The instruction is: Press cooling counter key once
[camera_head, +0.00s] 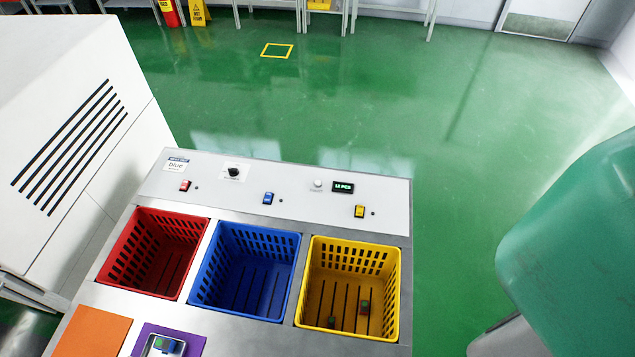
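A sloped white control panel (300,205) runs along the back of the bench. A small dark counter display (343,187) with lit characters sits on its right part, its reading too small to be sure of. A round white button (318,184) is just left of the display, with a label below it too small to read. I cannot tell whether this is the cooling counter key. My gripper is not in view; a teal part of my arm (580,240) fills the right edge.
The panel also has a black knob (234,171) and red (185,186), blue (268,198) and yellow (359,211) switches. Red (112,255), blue (208,265) and yellow (312,270) baskets sit in front; the yellow one holds small items. A white cabinet (70,120) stands left.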

